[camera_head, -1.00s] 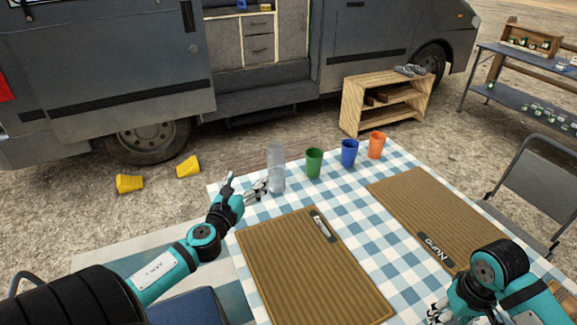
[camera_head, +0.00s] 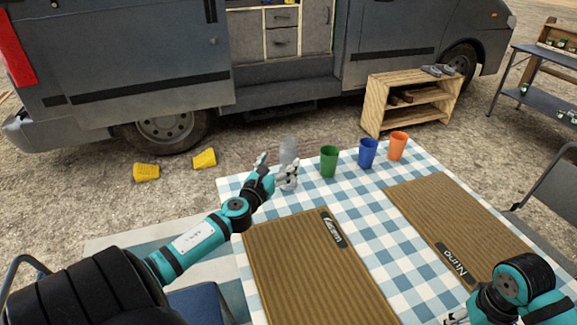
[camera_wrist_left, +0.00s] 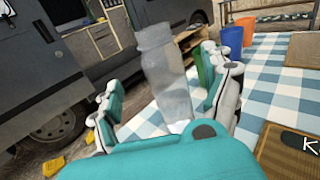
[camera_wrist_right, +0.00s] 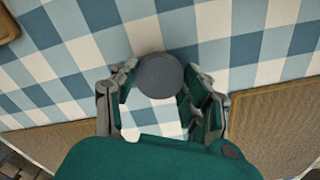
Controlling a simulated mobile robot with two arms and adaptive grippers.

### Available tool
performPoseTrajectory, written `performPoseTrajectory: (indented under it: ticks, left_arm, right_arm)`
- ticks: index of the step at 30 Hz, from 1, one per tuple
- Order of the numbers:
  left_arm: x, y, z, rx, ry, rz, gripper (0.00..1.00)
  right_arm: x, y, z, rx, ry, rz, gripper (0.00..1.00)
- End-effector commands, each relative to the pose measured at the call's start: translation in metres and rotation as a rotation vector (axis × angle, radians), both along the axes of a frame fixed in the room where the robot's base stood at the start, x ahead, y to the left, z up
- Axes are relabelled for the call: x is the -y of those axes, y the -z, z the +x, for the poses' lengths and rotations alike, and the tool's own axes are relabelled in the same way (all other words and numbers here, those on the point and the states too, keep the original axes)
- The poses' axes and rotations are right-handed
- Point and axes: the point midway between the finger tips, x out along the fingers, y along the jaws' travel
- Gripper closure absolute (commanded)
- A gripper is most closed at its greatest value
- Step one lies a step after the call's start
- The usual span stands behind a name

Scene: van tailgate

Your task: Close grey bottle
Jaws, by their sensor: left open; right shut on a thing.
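The grey bottle (camera_head: 289,148) is translucent and stands upright without a cap near the far left corner of the table. In the left wrist view the bottle (camera_wrist_left: 163,75) stands between the spread fingers of my left gripper (camera_wrist_left: 165,105), which is open around it. In the head view my left gripper (camera_head: 287,178) hides the lower part of the bottle. My right gripper (camera_wrist_right: 160,95) is shut on a round grey cap (camera_wrist_right: 160,75), held above the checked cloth. In the head view the right gripper is mostly cut off at the bottom edge.
Green (camera_head: 328,161), blue (camera_head: 367,153) and orange (camera_head: 397,146) cups stand in a row right of the bottle. Two brown placemats (camera_head: 315,275) (camera_head: 460,215) lie on the checked table. A wooden shelf (camera_head: 412,103) and the van stand behind. The cloth between the mats is clear.

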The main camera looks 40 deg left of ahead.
Motion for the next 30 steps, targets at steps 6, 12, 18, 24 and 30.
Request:
performPoseTrajectory:
  ticks: [6, 12, 18, 24, 30]
  left_arm:
    - [-0.004, 0.0, 0.013, 0.0, 0.001, -0.002, 0.17]
    - [-0.004, 0.001, 0.013, -0.001, 0.001, -0.001, 0.17]
    - [-0.009, -0.001, 0.029, 0.003, -0.002, -0.002, 0.17]
    - [-0.016, 0.001, 0.056, 0.001, -0.001, -0.003, 0.17]
    - [-0.018, 0.002, 0.063, 0.0, 0.0, -0.002, 0.17]
  right_arm:
    - [0.0, 0.0, 0.0, 0.0, 0.0, 0.0, 0.63]
    - [0.0, 0.0, 0.0, 0.0, 0.0, 0.0, 0.63]
    - [0.0, -0.001, 0.0, 0.0, 0.0, 0.0, 0.63]
    - [0.0, 0.0, 0.0, 0.0, 0.0, 0.0, 0.63]
    - [0.0, 0.0, 0.0, 0.0, 0.0, 0.0, 0.63]
